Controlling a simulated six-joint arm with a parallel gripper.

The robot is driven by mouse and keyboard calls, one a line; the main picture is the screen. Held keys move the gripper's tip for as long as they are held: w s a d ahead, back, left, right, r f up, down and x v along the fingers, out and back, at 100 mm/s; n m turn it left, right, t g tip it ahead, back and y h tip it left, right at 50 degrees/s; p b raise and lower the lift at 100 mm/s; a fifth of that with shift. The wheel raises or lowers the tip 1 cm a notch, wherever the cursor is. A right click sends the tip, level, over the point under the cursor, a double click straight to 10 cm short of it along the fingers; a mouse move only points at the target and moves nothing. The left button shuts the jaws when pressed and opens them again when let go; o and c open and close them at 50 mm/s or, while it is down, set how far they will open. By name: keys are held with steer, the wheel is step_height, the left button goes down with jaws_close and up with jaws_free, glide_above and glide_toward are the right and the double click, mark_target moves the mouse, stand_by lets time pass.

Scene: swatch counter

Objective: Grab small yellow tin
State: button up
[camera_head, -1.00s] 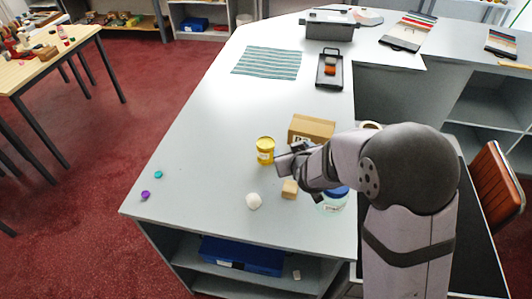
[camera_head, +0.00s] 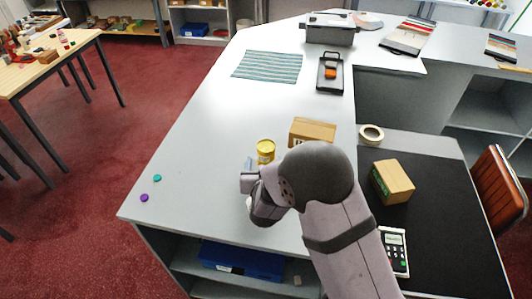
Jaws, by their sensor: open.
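The small yellow tin (camera_head: 265,151) stands upright on the grey counter (camera_head: 210,150), left of a cardboard box. My gripper (camera_head: 248,172) is just in front of the tin and slightly to its left. Its jaws are open, and I see nothing between them. The wrist and forearm hide part of the gripper and the counter to its right. The tin's lower part is close to my arm; I cannot tell whether they touch.
A cardboard box (camera_head: 312,131) stands right behind the tin. A tape roll (camera_head: 371,134), another box (camera_head: 393,182) and a calculator (camera_head: 394,250) lie to the right. Purple (camera_head: 144,198) and teal (camera_head: 157,178) small pieces lie near the left edge.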

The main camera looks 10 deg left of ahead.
mark_target(266, 158)
steer(key=shift+w+p, duration=0.6)
steer(key=shift+w, duration=0.1)
steer(key=x, duration=0.1)
steer(key=p+x, duration=0.1)
steer(key=shift+w+p, duration=0.3)
steer(key=shift+w, duration=0.15)
steer(key=shift+w+a+f, duration=0.15)
steer(key=shift+w+f, duration=0.15)
steer(key=shift+w, duration=0.25)
steer(key=shift+r, duration=0.1)
steer(key=c, duration=1.4)
